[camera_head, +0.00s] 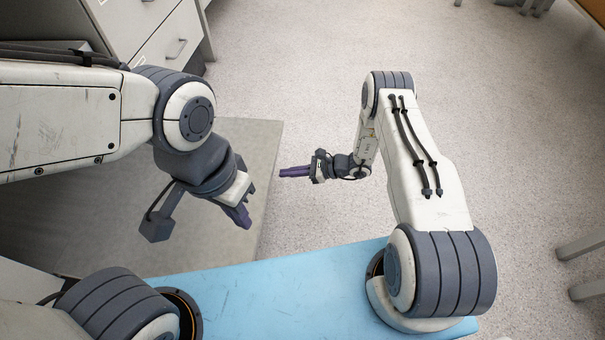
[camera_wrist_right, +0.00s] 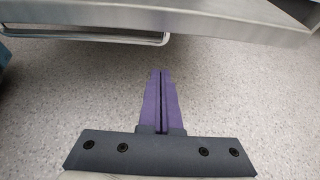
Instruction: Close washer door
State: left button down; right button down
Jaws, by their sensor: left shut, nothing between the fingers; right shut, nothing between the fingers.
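The washer door appears to be the wide flat grey panel (camera_head: 215,245) lying open and level at the left in the head view. In the right wrist view its metal edge (camera_wrist_right: 250,22) crosses the top, with a thin bar handle (camera_wrist_right: 100,39) beneath. My left gripper (camera_head: 246,222) is shut and empty, and overlaps the panel in the head view. My right gripper (camera_head: 283,172) is shut and empty, just right of the panel's right edge. Its purple fingers (camera_wrist_right: 160,85) point toward the door and look apart from it, over floor.
A white drawer cabinet (camera_head: 165,50) stands at the upper left behind the panel. Grey speckled floor (camera_head: 300,60) is open at the top and right. Stool or table legs (camera_head: 585,265) show at the right edge. The blue surface at the bottom is under my arms.

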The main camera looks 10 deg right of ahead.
jog(key=shift+w+a+r+b, duration=0.15)
jog(key=shift+a+r+b, duration=0.25)
jog(key=shift+r, duration=0.5)
jog(key=shift+w+a+r+b, duration=0.2)
jog(key=shift+a+r, duration=0.25)
jog(key=shift+r, duration=0.4)
